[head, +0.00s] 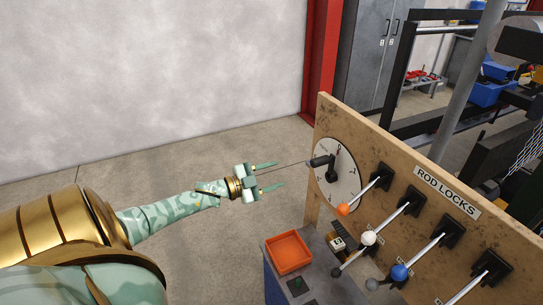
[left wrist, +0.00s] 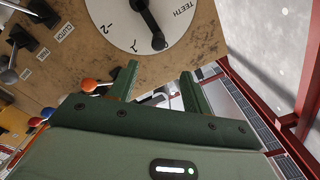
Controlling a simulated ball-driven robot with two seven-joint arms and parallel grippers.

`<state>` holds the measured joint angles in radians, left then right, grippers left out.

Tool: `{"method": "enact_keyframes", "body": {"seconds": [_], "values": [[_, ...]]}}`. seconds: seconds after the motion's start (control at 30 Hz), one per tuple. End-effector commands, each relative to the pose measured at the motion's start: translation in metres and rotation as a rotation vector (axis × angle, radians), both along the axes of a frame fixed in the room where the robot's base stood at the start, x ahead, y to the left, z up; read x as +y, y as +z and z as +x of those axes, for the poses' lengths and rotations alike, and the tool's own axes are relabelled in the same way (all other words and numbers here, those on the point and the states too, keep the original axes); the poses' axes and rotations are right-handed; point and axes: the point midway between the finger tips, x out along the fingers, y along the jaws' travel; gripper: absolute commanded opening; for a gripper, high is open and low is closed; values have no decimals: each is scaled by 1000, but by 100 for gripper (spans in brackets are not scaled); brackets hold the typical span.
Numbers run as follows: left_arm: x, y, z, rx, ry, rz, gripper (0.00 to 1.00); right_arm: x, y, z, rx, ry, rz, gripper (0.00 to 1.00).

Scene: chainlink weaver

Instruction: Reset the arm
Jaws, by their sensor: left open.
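My left arm reaches in from the left in the head view. Its gripper (head: 274,175) is open and empty, in the air left of the wooden panel (head: 400,165). In the left wrist view the two fingers (left wrist: 158,72) stand apart with nothing between them. They point toward the panel's edge, just below the white dial (left wrist: 135,20) marked TEETH. The dial (head: 345,190) has a black pointer knob (head: 322,161), which also shows in the wrist view (left wrist: 158,41). The gripper looks apart from the dial and knob. My right gripper is not in view.
Several levers stick out of the panel under a ROD LOCKS label (head: 447,191), with orange (head: 343,210), white (head: 369,238) and blue (head: 400,272) knobs. An orange tray (head: 288,252) sits on the bench below. Floor left of the panel is clear. A red post (head: 321,60) stands behind.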

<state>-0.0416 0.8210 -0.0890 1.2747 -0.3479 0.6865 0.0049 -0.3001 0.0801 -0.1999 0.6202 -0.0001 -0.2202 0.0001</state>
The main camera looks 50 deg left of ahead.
Motion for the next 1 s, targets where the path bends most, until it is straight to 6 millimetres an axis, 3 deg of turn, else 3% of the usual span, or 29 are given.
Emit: {"method": "enact_keyframes", "body": {"seconds": [0.37,0.47,0.57,0.7,0.87,1.0], "values": [[1,-2,1,5,7,7,49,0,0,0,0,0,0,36],[16,-14,2,46,72,48,49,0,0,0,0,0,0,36],[46,-53,-5,154,202,88,49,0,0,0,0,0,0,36],[65,-148,-42,366,377,91,49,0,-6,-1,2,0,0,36],[58,-250,-106,608,510,77,49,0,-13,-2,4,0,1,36],[31,-327,-171,813,584,61,49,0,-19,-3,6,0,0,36]]}}
